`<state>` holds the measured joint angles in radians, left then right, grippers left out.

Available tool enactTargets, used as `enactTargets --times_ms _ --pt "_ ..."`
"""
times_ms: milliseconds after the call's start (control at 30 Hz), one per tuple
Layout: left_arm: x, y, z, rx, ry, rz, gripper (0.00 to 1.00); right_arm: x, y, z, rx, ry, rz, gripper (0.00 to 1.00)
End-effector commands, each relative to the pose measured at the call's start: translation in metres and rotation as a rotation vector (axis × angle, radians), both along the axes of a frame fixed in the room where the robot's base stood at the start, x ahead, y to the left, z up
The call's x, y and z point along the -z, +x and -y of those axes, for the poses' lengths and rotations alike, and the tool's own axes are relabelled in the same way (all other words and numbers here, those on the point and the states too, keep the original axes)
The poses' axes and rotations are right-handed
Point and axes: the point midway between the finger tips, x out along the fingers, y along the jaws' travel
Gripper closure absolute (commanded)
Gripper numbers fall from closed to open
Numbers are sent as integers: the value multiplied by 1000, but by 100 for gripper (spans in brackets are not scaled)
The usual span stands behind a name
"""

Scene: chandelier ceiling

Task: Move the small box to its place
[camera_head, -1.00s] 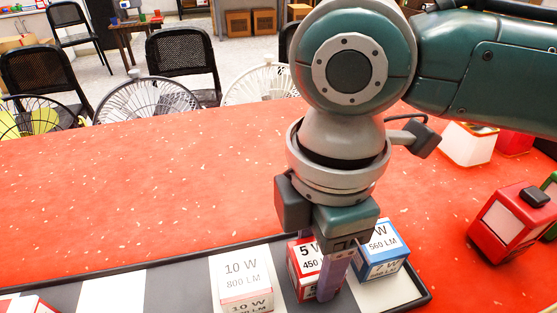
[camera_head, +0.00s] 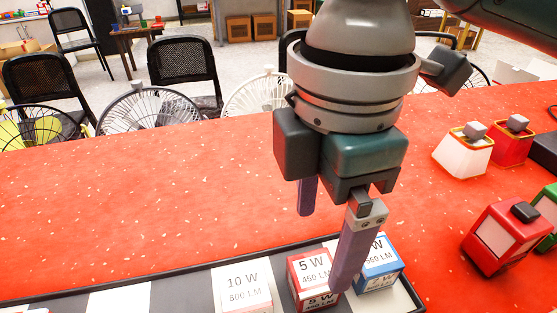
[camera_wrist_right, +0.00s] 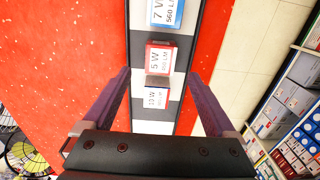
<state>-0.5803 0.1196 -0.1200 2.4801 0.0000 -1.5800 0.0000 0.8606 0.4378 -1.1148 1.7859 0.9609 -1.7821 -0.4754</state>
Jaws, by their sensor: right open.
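Three small boxes stand in a row on a tray with black and white stripes (camera_head: 182,295). They are a white 10 W box (camera_head: 242,289), a red 5 W box (camera_head: 312,272) and a blue 7 W box (camera_head: 378,268). My right gripper (camera_head: 322,250) is open and empty above the red box; its near finger partly hides the red and blue boxes. In the right wrist view, the red box (camera_wrist_right: 160,59) shows between the spread fingers (camera_wrist_right: 158,73), with the white box (camera_wrist_right: 154,98) and blue box (camera_wrist_right: 168,12) in line. My left gripper is not in view.
The red speckled table (camera_head: 130,200) is clear behind the tray. Red lantern-like objects (camera_head: 508,236) and a white one (camera_head: 463,152) stand at the right. Chairs (camera_head: 185,72) line the far edge. A floor and stocked shelves show in the right wrist view.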

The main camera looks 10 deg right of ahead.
Motion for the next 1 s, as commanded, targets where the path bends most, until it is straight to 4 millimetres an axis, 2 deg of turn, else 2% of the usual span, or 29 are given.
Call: enactTargets --times_ms 33,100,300,467,633,733,833,933,1000 --pt "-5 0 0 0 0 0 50 -13 1 0 1 1 3 9" --pt "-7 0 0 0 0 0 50 -25 0 0 -1 1 3 9" --pt "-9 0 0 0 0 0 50 -42 0 -1 1 1 1 9" --pt "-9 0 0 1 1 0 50 -41 -2 -3 5 13 -1 9" --pt "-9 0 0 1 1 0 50 -23 -21 -31 93 147 10 9" --pt "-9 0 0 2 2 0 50 -12 -35 -51 242 278 25 9" --pt "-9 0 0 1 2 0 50 -3 -46 -55 457 384 44 9" --pt "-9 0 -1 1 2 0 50 8 -56 -39 710 438 67 9" --pt "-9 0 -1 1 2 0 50 18 -64 -18 892 438 91 9"
